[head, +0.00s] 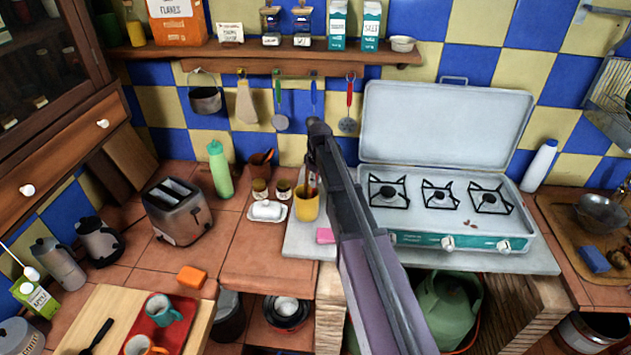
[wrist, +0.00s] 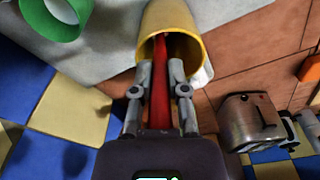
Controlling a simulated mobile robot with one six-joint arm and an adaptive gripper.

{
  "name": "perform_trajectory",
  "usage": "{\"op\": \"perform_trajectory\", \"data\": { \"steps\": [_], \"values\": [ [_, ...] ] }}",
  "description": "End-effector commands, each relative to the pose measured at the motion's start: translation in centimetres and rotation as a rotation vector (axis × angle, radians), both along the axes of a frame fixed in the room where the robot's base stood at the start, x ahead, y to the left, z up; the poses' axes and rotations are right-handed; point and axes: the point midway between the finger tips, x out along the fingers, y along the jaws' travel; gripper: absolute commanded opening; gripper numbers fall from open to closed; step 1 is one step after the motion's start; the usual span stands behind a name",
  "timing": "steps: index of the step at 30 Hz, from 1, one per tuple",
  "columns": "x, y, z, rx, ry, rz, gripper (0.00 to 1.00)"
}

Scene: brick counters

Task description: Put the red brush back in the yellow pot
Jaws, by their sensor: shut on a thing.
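The yellow pot (head: 306,207) stands at the left of the stove, partly hidden by my arm in the head view. In the wrist view the pot (wrist: 172,14) has its mouth facing my gripper (wrist: 161,70). My gripper is shut on the red brush (wrist: 160,100), which runs lengthwise between the fingers. The brush's far end reaches into the pot's mouth. I cannot tell whether it touches the bottom. My fingertips are at the rim. In the head view my arm mostly hides the gripper and the brush.
A white butter dish (head: 267,210) and small jars (head: 260,190) stand close left of the pot. A pink sponge (head: 325,236) lies in front. The open camping stove (head: 440,215) is at the right. A green ring-shaped thing (wrist: 55,15) shows in the wrist view.

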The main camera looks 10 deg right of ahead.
Motion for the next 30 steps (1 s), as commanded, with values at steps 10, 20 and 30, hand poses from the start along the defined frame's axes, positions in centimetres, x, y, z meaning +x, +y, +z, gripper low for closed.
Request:
{"op": "perform_trajectory", "data": {
  "steps": [10, 20, 30],
  "values": [
    [0.0, -0.1, 0.0, 0.0, 0.0, -0.001, 0.6],
    [0.0, -0.1, 0.2, 0.0, 0.0, -0.001, 0.6],
    [0.0, -0.1, 1.8, 0.0, 0.0, -0.001, 0.6]
  ]
}}
